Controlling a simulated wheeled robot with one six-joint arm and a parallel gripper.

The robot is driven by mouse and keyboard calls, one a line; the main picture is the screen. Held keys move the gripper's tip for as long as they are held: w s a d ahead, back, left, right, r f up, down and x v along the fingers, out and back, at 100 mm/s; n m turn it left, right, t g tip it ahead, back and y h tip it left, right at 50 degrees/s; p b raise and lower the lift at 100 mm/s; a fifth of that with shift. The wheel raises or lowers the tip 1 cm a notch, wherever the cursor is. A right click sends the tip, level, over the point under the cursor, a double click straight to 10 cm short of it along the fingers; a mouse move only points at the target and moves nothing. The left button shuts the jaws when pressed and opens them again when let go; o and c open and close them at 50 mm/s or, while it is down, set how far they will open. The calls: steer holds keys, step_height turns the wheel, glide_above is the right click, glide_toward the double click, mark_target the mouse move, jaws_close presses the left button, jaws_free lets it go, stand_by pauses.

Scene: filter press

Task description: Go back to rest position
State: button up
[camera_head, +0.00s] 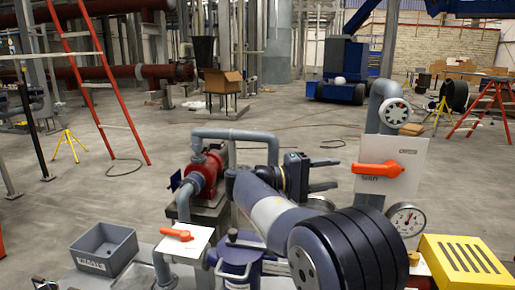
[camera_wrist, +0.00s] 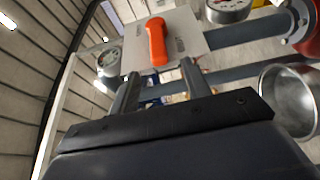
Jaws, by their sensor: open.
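My gripper (camera_head: 338,174) is open, with its two dark fingers apart and pointing right in the head view. Nothing is between the fingers in that view. My arm reaches up from the lower right over the press equipment. In the wrist view the fingers of my gripper (camera_wrist: 160,72) stand apart, below a white plate (camera_wrist: 186,38) with an orange handle (camera_wrist: 157,42). The plate seems to lie beyond the fingertips, and I see no contact. In the head view an orange handle (camera_head: 378,169) on a white plate (camera_head: 408,160) is right of my gripper, with a gap between.
A yellow slotted box (camera_head: 463,262) is at lower right. A grey bin (camera_head: 104,249), another orange handle (camera_head: 177,234) and a red pump (camera_head: 208,172) are left. Open floor lies behind.

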mark_target(357, 166)
steer(key=x, duration=0.3)
steer(key=p+x, duration=0.1)
steer(key=x, duration=0.3)
steer(key=p+x, duration=0.1)
steer(key=x, duration=0.2)
steer(key=shift+s+d+r, duration=0.1)
steer(key=shift+d+r, duration=0.2)
steer(key=shift+d, duration=0.05)
steer(key=shift+a+r+g+y+p, duration=0.15)
steer(key=shift+r+g+y+p, duration=0.15)
steer(key=shift+y+p, duration=0.2)
steer(key=shift+m, duration=0.3)
steer(key=shift+f+y, duration=0.15)
steer(key=shift+y, duration=0.15)
